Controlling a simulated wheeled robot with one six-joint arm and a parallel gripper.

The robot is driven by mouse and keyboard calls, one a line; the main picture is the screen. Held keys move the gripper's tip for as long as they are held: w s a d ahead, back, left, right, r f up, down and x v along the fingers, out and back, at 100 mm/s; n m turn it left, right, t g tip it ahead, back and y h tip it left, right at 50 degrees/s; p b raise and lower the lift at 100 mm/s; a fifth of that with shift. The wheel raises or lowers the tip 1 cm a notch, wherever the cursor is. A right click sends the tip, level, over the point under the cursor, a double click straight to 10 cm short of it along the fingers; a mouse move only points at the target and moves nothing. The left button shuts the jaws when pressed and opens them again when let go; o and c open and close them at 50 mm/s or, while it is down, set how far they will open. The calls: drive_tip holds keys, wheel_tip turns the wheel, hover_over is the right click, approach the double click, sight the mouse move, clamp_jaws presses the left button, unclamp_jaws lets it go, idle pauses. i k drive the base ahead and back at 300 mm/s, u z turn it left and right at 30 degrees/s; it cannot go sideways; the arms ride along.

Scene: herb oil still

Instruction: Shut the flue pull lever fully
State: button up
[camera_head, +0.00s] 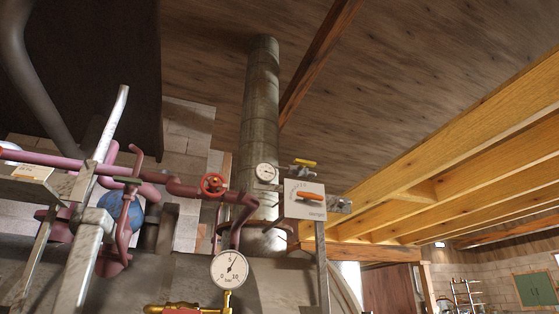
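A lever with an orange handle (310,197) sits on the front of a pale box (292,210), right of centre in the head view. The handle lies nearly level, tilted slightly down to the right. The box has a scale of small marks and a label too small to read surely; I cannot tell whether this is the flue pull lever. A tall grey flue pipe (261,100) rises behind it to the ceiling. A yellow handle (305,162) shows just above the box. My gripper is not in view.
A red handwheel (213,184) sits on pink pipes (180,188) at left. A large dial gauge (229,269) stands below, and a small gauge (266,173) is by the flue. Brass fittings (180,310) show at the bottom edge. Yellow wooden beams (450,150) cross the upper right.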

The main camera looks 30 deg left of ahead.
sight(303, 163)
drive_tip(key=u, duration=1.25)
drive_tip(key=k, duration=0.55)
drive_tip(key=u, duration=0.5)
drive_tip(key=i, duration=0.6)
drive_tip(key=u, duration=0.05)
